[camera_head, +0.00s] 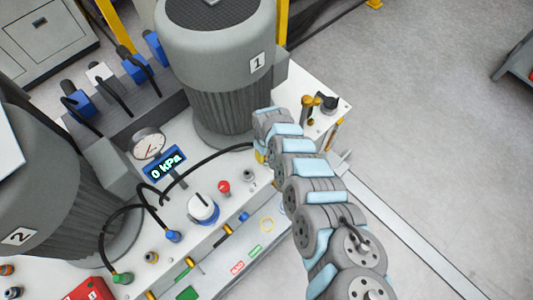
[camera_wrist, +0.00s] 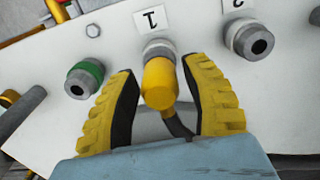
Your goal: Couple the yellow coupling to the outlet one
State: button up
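The yellow coupling (camera_wrist: 159,84) is in the middle of the wrist view, with a dark hose behind it. Its far end meets a metal fitting (camera_wrist: 158,48) under an upside-down label "1"; I cannot tell if it is locked on. My gripper (camera_wrist: 167,92) is open, with one ribbed yellow finger on each side of the coupling and small gaps showing. A green-ringed fitting (camera_wrist: 84,79) is at left and a pale-ringed fitting (camera_wrist: 249,39) at right; neither is readable as the outlet. In the head view my arm hides most of the gripper, beside pump 1 (camera_head: 215,60).
The head view shows a gauge (camera_head: 148,143), a "0 kPa" display (camera_head: 165,162), a white knob (camera_head: 203,208) and a red button (camera_head: 223,187). Black hoses run to blue (camera_head: 173,236) and green (camera_head: 122,278) couplings. Pump 2 (camera_head: 45,205) stands at left. Open floor lies at right.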

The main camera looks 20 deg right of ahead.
dwell(0.3)
jog(key=shift+w+d+r, duration=0.1)
jog(key=shift+d+r, duration=0.05)
jog(key=shift+r, duration=5.9)
